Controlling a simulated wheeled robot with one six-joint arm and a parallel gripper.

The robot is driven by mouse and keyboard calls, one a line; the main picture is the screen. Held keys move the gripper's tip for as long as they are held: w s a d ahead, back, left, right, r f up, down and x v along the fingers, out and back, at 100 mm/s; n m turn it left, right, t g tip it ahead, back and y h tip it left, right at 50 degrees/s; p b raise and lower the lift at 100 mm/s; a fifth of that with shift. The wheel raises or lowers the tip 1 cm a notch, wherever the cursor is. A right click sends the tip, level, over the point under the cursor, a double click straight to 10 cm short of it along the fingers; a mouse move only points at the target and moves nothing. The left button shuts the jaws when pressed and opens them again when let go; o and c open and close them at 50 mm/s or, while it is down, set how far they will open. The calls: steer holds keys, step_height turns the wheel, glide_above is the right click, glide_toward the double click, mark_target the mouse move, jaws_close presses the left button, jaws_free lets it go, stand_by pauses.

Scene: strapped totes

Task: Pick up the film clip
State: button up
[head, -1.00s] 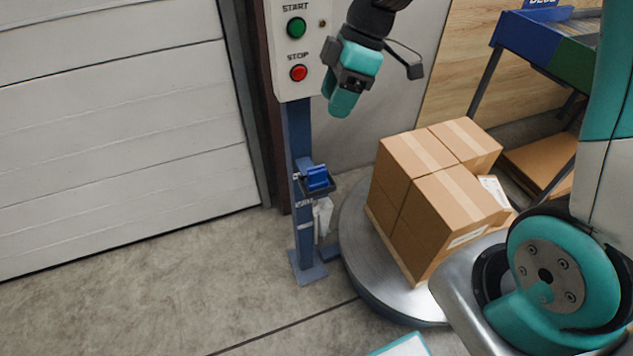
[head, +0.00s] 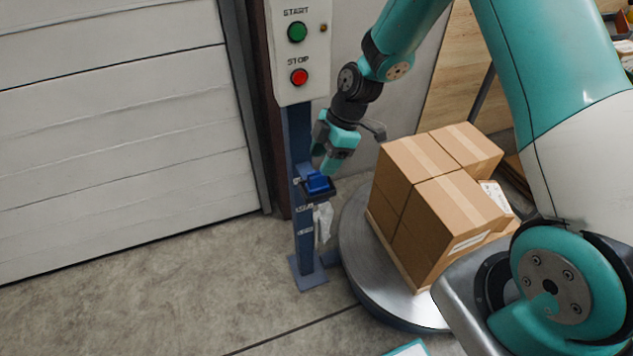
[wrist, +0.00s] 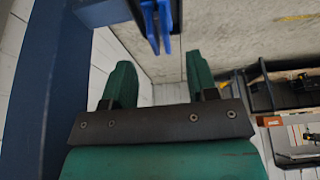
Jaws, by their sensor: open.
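The blue film clip (head: 317,182) sits in a small dark holder (head: 320,194) on the blue post below the START/STOP box. In the wrist view the clip (wrist: 156,22) shows as two blue prongs at the top edge, ahead of the fingertips. My gripper (head: 332,160) is just above the clip in the head view. In the wrist view my gripper (wrist: 157,85) has its two green fingers spread apart with nothing between them. The clip looks apart from the fingers in the wrist view.
The blue post (head: 304,240) stands close beside my gripper, and the control box (head: 301,52) is above. Clear film (head: 323,222) hangs below the holder. Taped cartons (head: 440,200) stand on a round turntable (head: 352,255) to the right. A shutter door (head: 110,120) fills the left.

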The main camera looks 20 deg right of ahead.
mark_target(317, 174)
steer(key=x, duration=0.5)
steer(key=shift+f+p, duration=0.15)
steer(key=shift+p, duration=0.2)
jaws_close()
